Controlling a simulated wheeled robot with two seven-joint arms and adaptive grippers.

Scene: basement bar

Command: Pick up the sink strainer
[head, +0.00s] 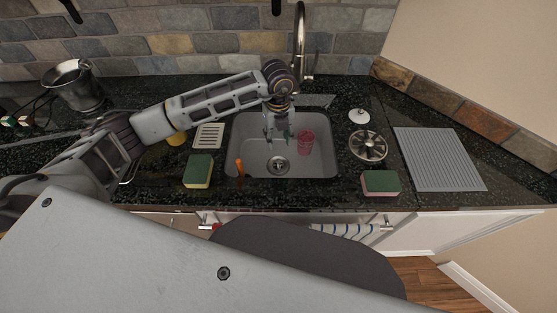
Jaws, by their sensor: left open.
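My left arm reaches in from the left, and my left gripper (278,132) points down over the sink (250,150). It is open, with nothing visible between its fingers. A small round metal piece, which looks like the sink strainer (279,166), sits at the drain in the sink floor, below and slightly in front of the gripper. I cannot tell whether it is loose or part of the drain. The gripper appears apart from it. My right gripper is not in view.
A red cup (305,143) is in the sink, with an orange item (239,167) at its left edge. Sponges (198,171) (381,183) flank the sink. A round metal item (369,145) and a ribbed mat (440,158) lie right. The faucet (299,40) rises behind.

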